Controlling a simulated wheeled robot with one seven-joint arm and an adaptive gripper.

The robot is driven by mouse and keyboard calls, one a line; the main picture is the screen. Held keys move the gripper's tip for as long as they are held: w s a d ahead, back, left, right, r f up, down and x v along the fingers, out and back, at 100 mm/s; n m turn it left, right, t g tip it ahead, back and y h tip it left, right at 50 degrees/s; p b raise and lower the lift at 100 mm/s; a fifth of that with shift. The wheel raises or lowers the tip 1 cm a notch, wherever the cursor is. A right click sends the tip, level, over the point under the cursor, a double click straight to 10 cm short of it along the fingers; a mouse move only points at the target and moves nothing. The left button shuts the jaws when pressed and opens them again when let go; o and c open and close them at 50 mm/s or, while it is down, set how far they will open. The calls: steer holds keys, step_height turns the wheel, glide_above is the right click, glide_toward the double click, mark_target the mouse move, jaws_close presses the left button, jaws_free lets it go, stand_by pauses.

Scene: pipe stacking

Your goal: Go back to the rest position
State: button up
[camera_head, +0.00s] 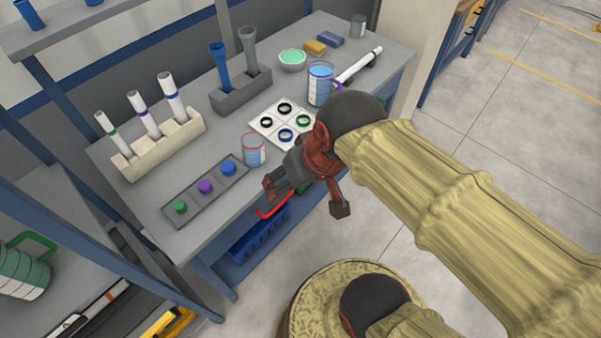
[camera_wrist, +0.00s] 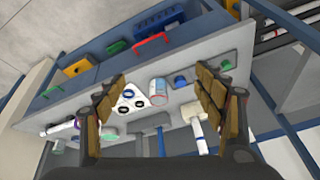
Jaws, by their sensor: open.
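My gripper (camera_head: 305,197) is open and empty in front of the workbench's front edge, in the middle of the head view. Its two fingers also show in the wrist view (camera_wrist: 160,95), spread wide with nothing between them in their grasp. The grey workbench (camera_head: 228,214) lies behind and to the left of it. On the bench, a beige rack (camera_head: 163,150) holds white pipes with coloured bands. A dark grey holder (camera_head: 241,91) holds a blue pipe (camera_head: 220,65) and a grey pipe (camera_head: 249,50), both upright.
A clear cup with a red rim (camera_head: 254,151) stands near the front edge, close to my gripper. A blue cup (camera_head: 320,86), a white tray of rings (camera_head: 268,134) and a grey strip with coloured caps (camera_head: 206,187) are on the bench. The floor (camera_head: 470,150) at right is clear.

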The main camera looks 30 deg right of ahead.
steer(key=shift+d+r+n+t+h, duration=0.15)
steer(key=shift+d+r+n+t, duration=0.1)
steer(key=shift+r, duration=0.25)
steer(key=shift+d+r+n+t+h, duration=0.15)
steer(key=shift+d+r+n+t, duration=0.1)
steer(key=shift+r, duration=0.2)
